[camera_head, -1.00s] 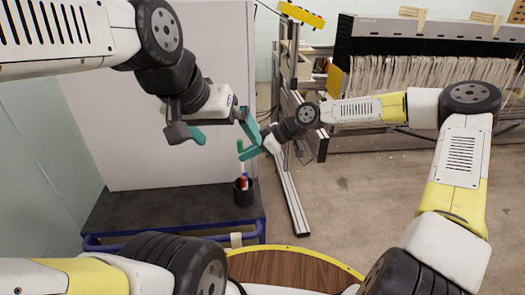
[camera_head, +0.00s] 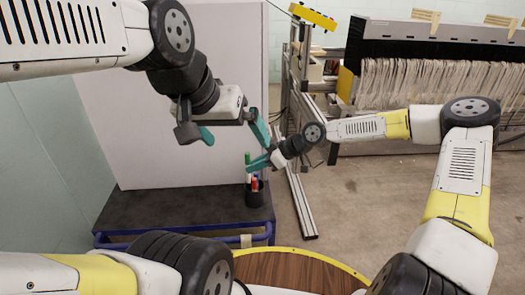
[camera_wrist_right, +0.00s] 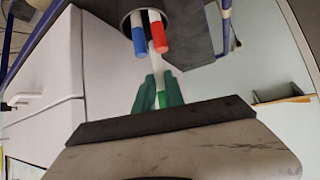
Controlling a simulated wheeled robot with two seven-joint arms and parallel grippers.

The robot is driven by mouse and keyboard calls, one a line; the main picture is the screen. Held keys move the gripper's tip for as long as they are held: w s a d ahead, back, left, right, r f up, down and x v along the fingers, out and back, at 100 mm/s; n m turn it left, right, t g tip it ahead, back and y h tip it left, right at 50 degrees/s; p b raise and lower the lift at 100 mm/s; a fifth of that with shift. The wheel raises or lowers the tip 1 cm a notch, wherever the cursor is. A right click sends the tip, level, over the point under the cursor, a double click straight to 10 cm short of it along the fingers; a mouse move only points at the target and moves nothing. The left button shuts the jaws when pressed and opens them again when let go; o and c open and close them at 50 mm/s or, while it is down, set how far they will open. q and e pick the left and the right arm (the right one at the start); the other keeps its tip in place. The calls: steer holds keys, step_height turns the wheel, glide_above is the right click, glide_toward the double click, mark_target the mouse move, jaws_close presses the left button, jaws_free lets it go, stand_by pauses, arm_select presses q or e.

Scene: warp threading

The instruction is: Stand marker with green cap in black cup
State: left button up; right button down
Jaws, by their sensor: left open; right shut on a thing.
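The marker with the green cap (camera_head: 247,158) stands roughly upright, cap up, over the black cup (camera_head: 255,194). My right gripper (camera_head: 260,162) is shut on this marker near its cap. In the right wrist view, green shows between the teal fingers (camera_wrist_right: 160,92) and the white body runs toward the cup's mouth (camera_wrist_right: 127,14). Its lower end passes behind the other markers, so I cannot tell how deep it is. My left gripper (camera_head: 233,133) is open and empty, above and left of the cup.
A red-capped marker (camera_wrist_right: 159,38) and a blue-capped marker (camera_wrist_right: 139,42) stand in the cup. The cup is at the right end of a dark cart top (camera_head: 165,208) with a blue rail. A white panel (camera_head: 130,110) stands behind. A loom (camera_head: 430,75) is at the back right.

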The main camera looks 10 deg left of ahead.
steer(key=shift+d+f, duration=0.1)
steer(key=shift+f, duration=2.65)
steer(key=c, duration=1.3)
jaws_free()
steer(key=shift+c, duration=0.2)
steer(key=shift+r, duration=0.1)
glide_toward(255, 178)
steer(key=shift+w+a+f, duration=0.2)
steer(key=shift+a+f, duration=0.2)
steer(key=shift+a, duration=0.05)
steer(key=shift+w+a+f, duration=0.25)
steer(key=shift+a+f, duration=0.15)
steer(key=shift+a, duration=0.05)
